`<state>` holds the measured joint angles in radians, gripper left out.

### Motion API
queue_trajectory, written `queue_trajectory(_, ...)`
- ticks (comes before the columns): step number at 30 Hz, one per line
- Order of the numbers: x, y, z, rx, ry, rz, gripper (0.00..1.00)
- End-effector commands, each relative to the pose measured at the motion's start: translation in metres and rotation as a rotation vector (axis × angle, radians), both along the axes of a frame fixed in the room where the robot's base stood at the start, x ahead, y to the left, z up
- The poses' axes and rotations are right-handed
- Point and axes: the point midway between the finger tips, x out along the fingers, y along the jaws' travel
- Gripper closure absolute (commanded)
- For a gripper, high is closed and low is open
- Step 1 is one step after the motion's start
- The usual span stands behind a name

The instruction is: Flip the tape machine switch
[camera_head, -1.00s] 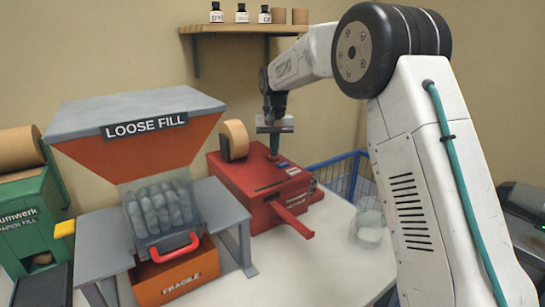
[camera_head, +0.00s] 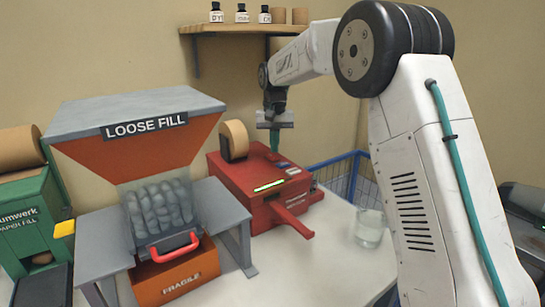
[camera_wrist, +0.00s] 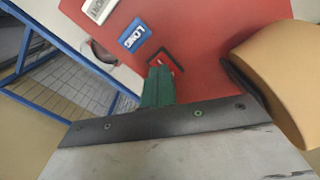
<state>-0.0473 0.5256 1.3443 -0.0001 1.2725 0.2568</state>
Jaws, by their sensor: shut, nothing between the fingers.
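The red tape machine (camera_head: 228,178) stands on the white table, with a roll of brown tape (camera_head: 234,140) at its back left. A bright green strip is lit on its top. My gripper (camera_head: 275,146) is shut and empty, pointing down over the back right of the machine's top. In the wrist view the green fingertips (camera_wrist: 158,86) are together beside a small red switch (camera_wrist: 165,59) in a black surround. The fingers partly hide the switch, so I cannot tell its position or whether they touch it. A blue "LONG" label (camera_wrist: 134,35) is close by.
The loose fill hopper (camera_head: 140,113) stands left of the machine, above an orange "FRAGILE" box (camera_head: 176,271). A glass jar (camera_head: 369,229) stands on the table at right. A blue wire basket (camera_head: 346,176) is behind. A wooden shelf (camera_head: 235,28) hangs above.

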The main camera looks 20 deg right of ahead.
Motion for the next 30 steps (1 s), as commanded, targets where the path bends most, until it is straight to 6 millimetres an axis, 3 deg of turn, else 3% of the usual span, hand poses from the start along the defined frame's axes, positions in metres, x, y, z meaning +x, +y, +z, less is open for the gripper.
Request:
queue_trajectory(16, 0.000, 0.000, 0.043, 0.000, -0.001, 0.000, 1.00)
queue_trajectory(30, 0.001, 0.000, 0.047, 0.000, -0.006, 0.022, 1.00)
